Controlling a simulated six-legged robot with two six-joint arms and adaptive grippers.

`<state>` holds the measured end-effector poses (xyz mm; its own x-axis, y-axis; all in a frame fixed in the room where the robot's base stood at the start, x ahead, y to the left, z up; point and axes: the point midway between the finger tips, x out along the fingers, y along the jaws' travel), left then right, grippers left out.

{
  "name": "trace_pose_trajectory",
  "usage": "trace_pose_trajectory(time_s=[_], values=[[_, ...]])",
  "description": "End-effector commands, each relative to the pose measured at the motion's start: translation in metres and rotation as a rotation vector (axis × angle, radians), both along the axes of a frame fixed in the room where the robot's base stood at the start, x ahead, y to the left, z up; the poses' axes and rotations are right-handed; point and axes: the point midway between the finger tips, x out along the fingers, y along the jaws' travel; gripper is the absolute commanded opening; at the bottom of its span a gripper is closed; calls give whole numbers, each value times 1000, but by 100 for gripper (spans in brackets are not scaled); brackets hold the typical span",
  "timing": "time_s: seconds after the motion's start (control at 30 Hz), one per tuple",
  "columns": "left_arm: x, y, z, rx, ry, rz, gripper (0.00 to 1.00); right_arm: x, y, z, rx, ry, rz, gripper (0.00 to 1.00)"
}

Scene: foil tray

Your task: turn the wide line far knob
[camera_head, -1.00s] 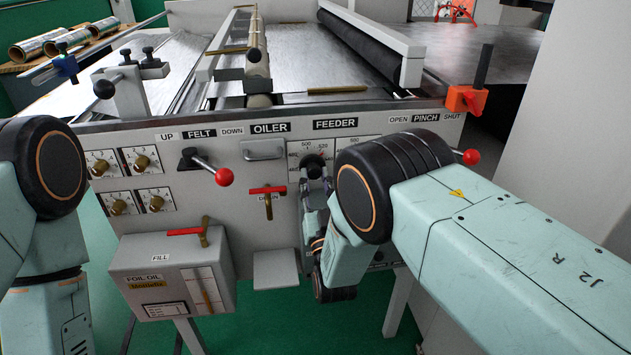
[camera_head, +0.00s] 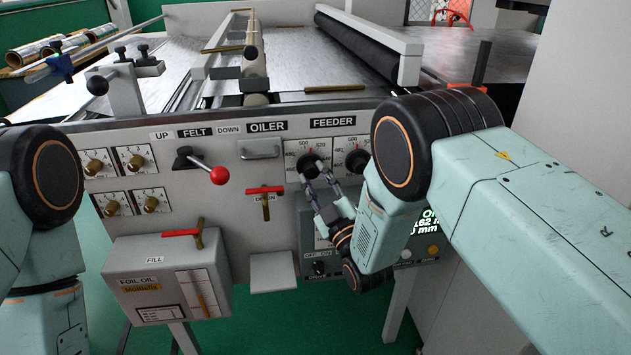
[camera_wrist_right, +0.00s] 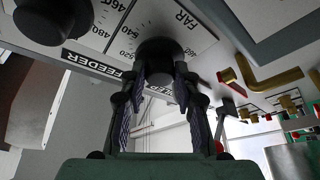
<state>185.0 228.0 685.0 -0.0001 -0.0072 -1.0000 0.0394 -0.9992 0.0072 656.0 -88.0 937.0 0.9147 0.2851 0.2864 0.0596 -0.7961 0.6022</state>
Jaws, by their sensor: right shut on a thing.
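The far knob (camera_head: 310,167) is a black knob on a white dial plate under the FEEDER label, the left one of a pair. In the right wrist view the same dark knob (camera_wrist_right: 162,55) has the word FAR beside it. My right gripper (camera_head: 314,183) is at this knob from below, its fingers at a slant. In the wrist view its two fingers (camera_wrist_right: 161,88) are on either side of the knob and shut on it. The dial's pointer is too small to read. My left arm shows at the left edge; its gripper is out of view.
A second black knob (camera_head: 357,160) is close on the right, partly behind my right arm. A red-tipped lever (camera_head: 219,175), a red T-handle (camera_head: 265,190) and several brass knobs are to the left. The foil oil box (camera_head: 165,275) juts out below.

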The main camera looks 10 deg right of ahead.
Motion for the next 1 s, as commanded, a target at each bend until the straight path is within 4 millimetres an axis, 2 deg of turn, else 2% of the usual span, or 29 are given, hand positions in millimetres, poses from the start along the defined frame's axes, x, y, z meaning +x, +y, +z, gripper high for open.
trace_pose_trajectory(time_s=[0.33,0.87,0.9,1.0], values=[[0,0,-1,0,0,0,28,0,-2,0,-135,-2,-1,0],[0,0,-1,0,0,0,28,0,-2,0,-158,-2,-1,0],[0,0,-1,0,0,0,28,0,-2,0,-158,-2,-1,32],[0,0,-1,0,0,0,28,0,-2,0,-157,-2,-1,41]])
